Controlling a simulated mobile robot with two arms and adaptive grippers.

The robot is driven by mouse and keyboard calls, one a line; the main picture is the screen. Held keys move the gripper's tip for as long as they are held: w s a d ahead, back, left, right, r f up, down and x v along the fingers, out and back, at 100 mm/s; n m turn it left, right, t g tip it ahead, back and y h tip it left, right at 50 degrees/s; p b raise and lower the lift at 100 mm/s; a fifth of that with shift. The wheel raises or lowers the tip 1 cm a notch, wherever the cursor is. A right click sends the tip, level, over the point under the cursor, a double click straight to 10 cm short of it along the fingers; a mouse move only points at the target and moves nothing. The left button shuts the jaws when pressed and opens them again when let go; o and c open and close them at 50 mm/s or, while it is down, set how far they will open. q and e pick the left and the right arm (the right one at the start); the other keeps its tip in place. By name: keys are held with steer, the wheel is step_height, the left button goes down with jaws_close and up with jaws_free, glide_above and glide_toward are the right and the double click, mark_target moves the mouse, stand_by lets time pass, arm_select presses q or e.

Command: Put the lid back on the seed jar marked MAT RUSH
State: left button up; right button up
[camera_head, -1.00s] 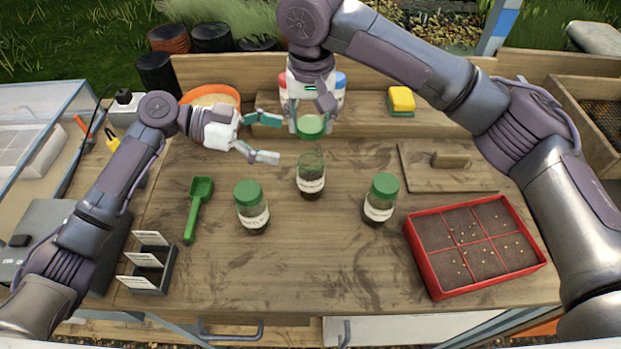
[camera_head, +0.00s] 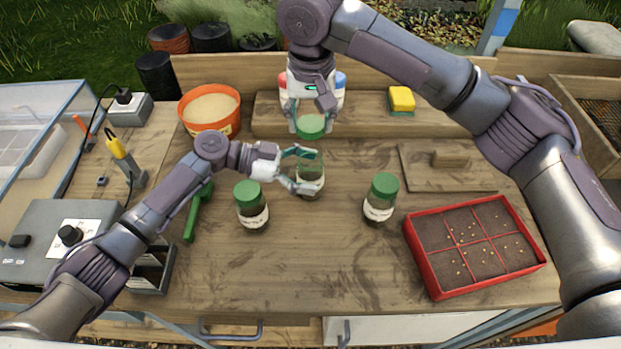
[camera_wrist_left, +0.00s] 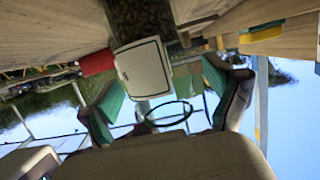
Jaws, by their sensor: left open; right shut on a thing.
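The open glass jar (camera_head: 312,169) stands upright on the bench, with dark contents and a white label. The label (camera_wrist_left: 143,67) and the round open rim (camera_wrist_left: 168,116) show in the left wrist view; its writing cannot be read. My left gripper (camera_head: 309,171) is open, its fingers on either side of the jar; contact cannot be told. My right gripper (camera_head: 310,115) is shut on a green lid (camera_head: 311,126), held above and just behind the jar. Two other jars, one on the left (camera_head: 252,212) and one on the right (camera_head: 380,203), wear green lids.
A red seed tray (camera_head: 428,270) stands at the front right, a wooden board (camera_head: 420,177) behind it. A green scoop (camera_head: 192,217) lies left, partly under my left arm. An orange bowl (camera_head: 229,127) and a sponge (camera_head: 401,99) are at the back. The front middle is clear.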

mark_target(310, 155)
arm_select(q)
steer(key=shift+d+f, duration=0.1)
jaws_close()
arm_select(e)
steer(key=shift+f, duration=2.5)
steer(key=shift+f, duration=0.9)
steer(key=shift+f, duration=0.55)
